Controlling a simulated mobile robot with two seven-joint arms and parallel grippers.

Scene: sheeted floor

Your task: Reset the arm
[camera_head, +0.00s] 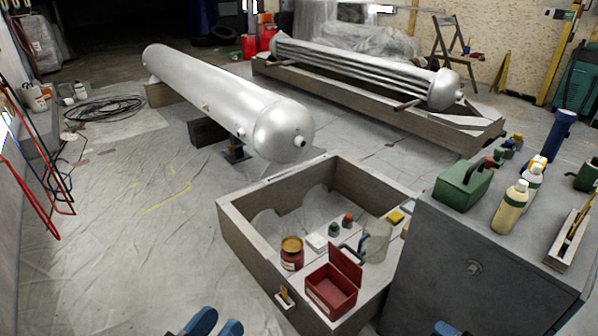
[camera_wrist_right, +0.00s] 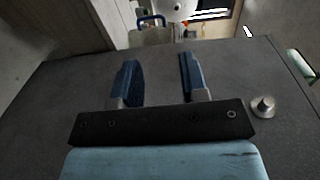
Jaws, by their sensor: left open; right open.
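My left gripper (camera_head: 214,324) shows at the bottom edge of the head view, left of centre. Its two blue fingertips are apart and nothing is between them. My right gripper (camera_wrist_right: 155,82) shows in the right wrist view with its two blue fingers spread and empty. It faces the dark grey surface of a cabinet (camera_wrist_right: 60,115). In the head view only a blue tip of the right gripper (camera_head: 446,328) shows at the bottom edge, in front of the grey cabinet (camera_head: 470,268). The rest of both arms is out of view.
A wooden crate (camera_head: 240,238) holds a red open box (camera_head: 331,290), a red jar (camera_head: 292,254) and a clear jug (camera_head: 375,242). A green case (camera_head: 463,187) and bottles (camera_head: 511,208) stand on the cabinet. A large silver tank (camera_head: 222,98) lies behind.

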